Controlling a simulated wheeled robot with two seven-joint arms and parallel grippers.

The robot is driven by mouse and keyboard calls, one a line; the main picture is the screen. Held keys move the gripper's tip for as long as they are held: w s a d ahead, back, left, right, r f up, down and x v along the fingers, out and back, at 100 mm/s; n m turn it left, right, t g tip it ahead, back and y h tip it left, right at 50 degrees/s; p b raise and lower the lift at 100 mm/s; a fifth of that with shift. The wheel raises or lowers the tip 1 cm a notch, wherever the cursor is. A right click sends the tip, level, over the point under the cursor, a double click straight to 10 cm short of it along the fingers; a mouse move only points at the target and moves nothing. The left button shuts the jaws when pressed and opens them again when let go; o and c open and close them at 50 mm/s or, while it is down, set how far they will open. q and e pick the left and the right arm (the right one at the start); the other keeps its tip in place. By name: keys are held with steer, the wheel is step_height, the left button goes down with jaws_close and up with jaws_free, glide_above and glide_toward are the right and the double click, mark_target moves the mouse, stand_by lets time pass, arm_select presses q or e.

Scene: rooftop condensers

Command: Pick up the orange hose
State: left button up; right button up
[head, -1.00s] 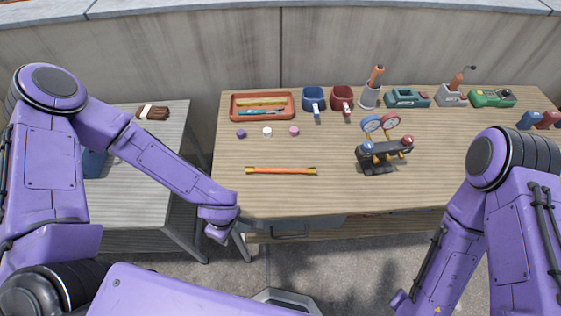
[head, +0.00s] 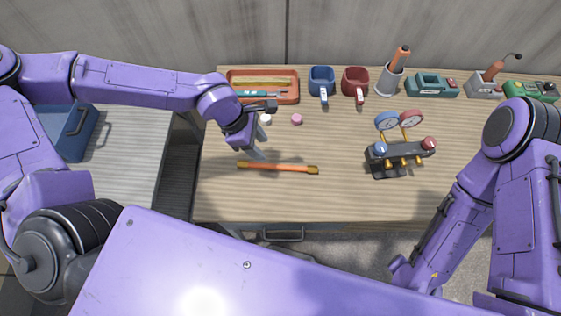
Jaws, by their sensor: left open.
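The orange hose (head: 280,168), a short straight orange tube with yellow-brown end fittings, lies flat on the wooden workbench (head: 330,205) near its front left. My left gripper (head: 258,152) is open and empty, just above and behind the hose's left end, with its fingers pointing down toward the bench. I cannot tell whether the fingertips touch the bench. My right arm hangs at the right front, and its gripper does not show clearly.
A manifold with two gauges (head: 400,150) stands right of the hose. A pink cap (head: 297,119) and a white cap (head: 266,119) lie behind it. An orange tray (head: 290,97), blue mug (head: 321,79) and red mug (head: 355,84) line the back.

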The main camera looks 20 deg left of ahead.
mark_target(276, 165)
arm_select(q)
steer(key=x, duration=1.1)
steer(key=shift+s+a+f+p, duration=0.1)
steer(key=shift+a+f+p, duration=0.1)
steer(key=shift+p, duration=0.15)
steer(key=shift+f, duration=0.1)
jaws_close()
